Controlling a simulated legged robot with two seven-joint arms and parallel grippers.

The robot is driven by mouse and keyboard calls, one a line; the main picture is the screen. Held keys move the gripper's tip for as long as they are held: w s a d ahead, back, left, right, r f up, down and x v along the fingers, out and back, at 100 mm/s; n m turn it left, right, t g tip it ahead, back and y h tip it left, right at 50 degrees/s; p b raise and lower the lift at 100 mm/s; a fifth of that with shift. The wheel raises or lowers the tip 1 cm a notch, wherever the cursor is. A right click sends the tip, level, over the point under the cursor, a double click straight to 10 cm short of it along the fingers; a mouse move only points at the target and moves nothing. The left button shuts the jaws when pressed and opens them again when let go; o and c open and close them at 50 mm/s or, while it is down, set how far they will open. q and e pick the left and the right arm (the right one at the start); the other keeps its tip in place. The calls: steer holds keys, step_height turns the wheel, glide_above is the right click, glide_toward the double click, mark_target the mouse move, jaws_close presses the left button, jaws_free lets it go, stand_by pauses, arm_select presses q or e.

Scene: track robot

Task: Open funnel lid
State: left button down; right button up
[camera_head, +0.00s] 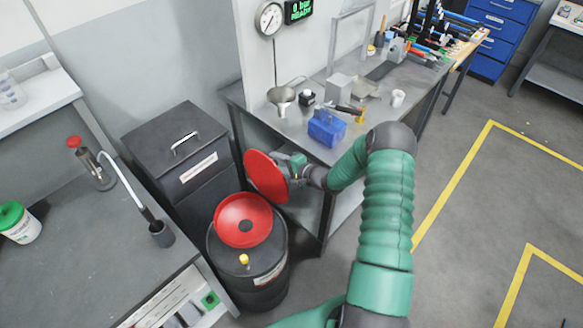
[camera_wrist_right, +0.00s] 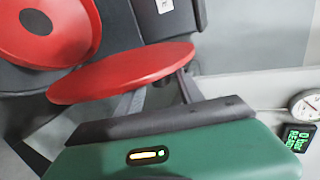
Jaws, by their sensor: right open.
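The red funnel (camera_head: 228,212) sits on top of a black drum (camera_head: 262,268), and its dark centre hole is uncovered. Its round red lid (camera_head: 262,178) stands steeply tilted up at the funnel's far right side. In the right wrist view the lid (camera_wrist_right: 125,75) lies across the picture, with the funnel (camera_wrist_right: 62,28) behind it at the upper left. My right gripper (camera_head: 291,168) is open at the right side of the lid. Its fingers (camera_wrist_right: 158,97) reach close to the lid; whether they touch it is hidden. My left gripper is not in view.
A yellow-topped fitting (camera_head: 244,259) stands on the drum. A dark bin (camera_head: 180,150) is behind it. The grey workbench (camera_head: 300,136) right of the drum holds a blue box (camera_head: 326,128) near my right arm. A left table (camera_head: 90,240) borders the drum. Floor at right is clear.

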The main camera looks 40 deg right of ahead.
steer(key=v, duration=1.5)
steer(key=shift+s, duration=0.15)
steer(key=shift+d, duration=0.1)
